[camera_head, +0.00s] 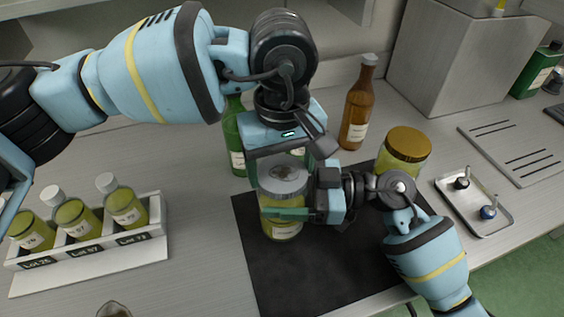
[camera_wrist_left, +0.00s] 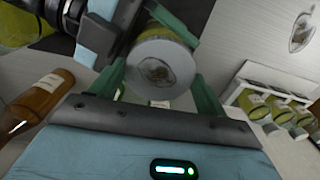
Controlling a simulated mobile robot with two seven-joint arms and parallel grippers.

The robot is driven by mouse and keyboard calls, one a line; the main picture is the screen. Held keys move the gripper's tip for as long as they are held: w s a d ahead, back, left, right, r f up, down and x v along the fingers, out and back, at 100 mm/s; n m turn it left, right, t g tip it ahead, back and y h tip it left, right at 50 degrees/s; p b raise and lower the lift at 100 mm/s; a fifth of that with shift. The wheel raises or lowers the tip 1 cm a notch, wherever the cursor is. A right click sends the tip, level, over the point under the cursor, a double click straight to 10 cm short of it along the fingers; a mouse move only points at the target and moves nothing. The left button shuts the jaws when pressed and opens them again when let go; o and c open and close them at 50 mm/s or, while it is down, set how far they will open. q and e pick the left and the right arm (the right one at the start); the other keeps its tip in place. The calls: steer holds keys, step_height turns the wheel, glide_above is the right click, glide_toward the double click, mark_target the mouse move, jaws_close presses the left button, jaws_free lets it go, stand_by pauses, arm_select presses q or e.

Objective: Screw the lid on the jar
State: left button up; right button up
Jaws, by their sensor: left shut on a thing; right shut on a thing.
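The jar (camera_head: 283,231) of yellow-green contents stands upright on the dark mat (camera_head: 262,291). A silver-grey lid (camera_head: 284,178) sits at its top; whether it is fully seated cannot be told. My left gripper (camera_head: 281,168) comes from above, its green fingers on either side of the lid, shut on it. In the left wrist view the lid (camera_wrist_left: 163,68) shows as a round disc between the fingers (camera_wrist_left: 160,88). My right gripper (camera_head: 287,212) comes from the right and is shut on the jar's body below the lid. Its fingers cover part of the jar.
A gold-lidded jar (camera_head: 405,152) stands right of the grippers. An amber bottle (camera_head: 358,105) and a green bottle (camera_head: 234,135) stand behind. A white rack (camera_head: 95,245) with three sample bottles is at left. A metal tray (camera_head: 473,203) with two small items lies at right.

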arm_select(q)
steer(key=m, duration=0.8)
steer(key=o, duration=1)
steer(key=shift+c, duration=0.2)
steer(key=shift+r, duration=0.1)
steer(key=shift+r, duration=2.2)
steer(key=shift+c, duration=0.3)
